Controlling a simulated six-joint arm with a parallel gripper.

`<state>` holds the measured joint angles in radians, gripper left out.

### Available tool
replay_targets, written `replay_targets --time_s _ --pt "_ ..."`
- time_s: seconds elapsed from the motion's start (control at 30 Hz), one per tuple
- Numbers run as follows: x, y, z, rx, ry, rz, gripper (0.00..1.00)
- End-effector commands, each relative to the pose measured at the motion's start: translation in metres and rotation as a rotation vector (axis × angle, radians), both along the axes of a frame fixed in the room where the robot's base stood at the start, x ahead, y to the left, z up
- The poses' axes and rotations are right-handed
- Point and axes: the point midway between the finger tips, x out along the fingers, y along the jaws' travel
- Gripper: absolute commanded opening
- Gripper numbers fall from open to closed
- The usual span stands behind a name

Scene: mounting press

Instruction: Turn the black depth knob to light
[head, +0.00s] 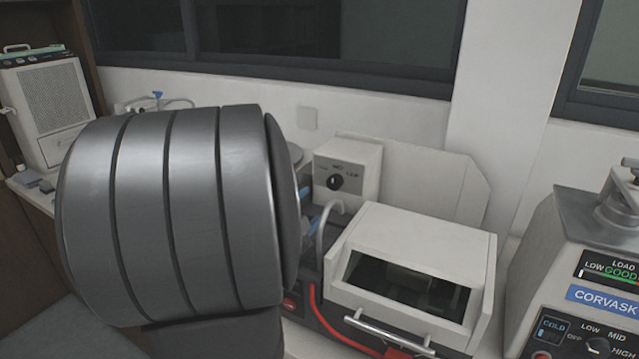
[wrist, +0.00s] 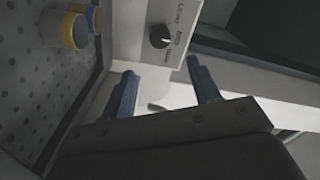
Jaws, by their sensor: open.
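The black depth knob (head: 335,182) sits on the front of a small white box (head: 362,165) behind the machine with the windowed lid. In the wrist view the knob (wrist: 160,37) shows on the box's face, with a white pointer mark and labels around it, small and tilted. I cannot surely tell which label the pointer faces. My gripper (wrist: 165,88) is open and empty, its two blue fingers apart. The knob lies beyond the fingertips and is not between them. In the head view my large grey arm link hides most of the gripper; only bits of blue show beside it.
A white machine with a windowed lid and front handle (head: 385,334) stands right of my arm. A grey CORVASK press (head: 585,270) stands farther right. In the wrist view, yellow and blue cups (wrist: 75,30) stand on a dotted surface at left. A wall is behind.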

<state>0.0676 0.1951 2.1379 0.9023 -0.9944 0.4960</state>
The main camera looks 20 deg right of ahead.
Motion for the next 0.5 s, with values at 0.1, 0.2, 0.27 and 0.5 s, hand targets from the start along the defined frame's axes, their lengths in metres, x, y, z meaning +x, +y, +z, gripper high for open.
replay_targets --time_s 0.1,0.2,0.27,0.5 --pt "0.018 -0.020 -0.001 0.001 0.001 -0.005 0.56" --pt "0.034 -0.036 0.000 0.000 0.000 -0.004 0.56" --pt "0.043 -0.045 -0.001 0.000 0.000 -0.004 0.56" --pt "0.073 -0.074 0.000 -0.001 0.000 -0.001 0.56"
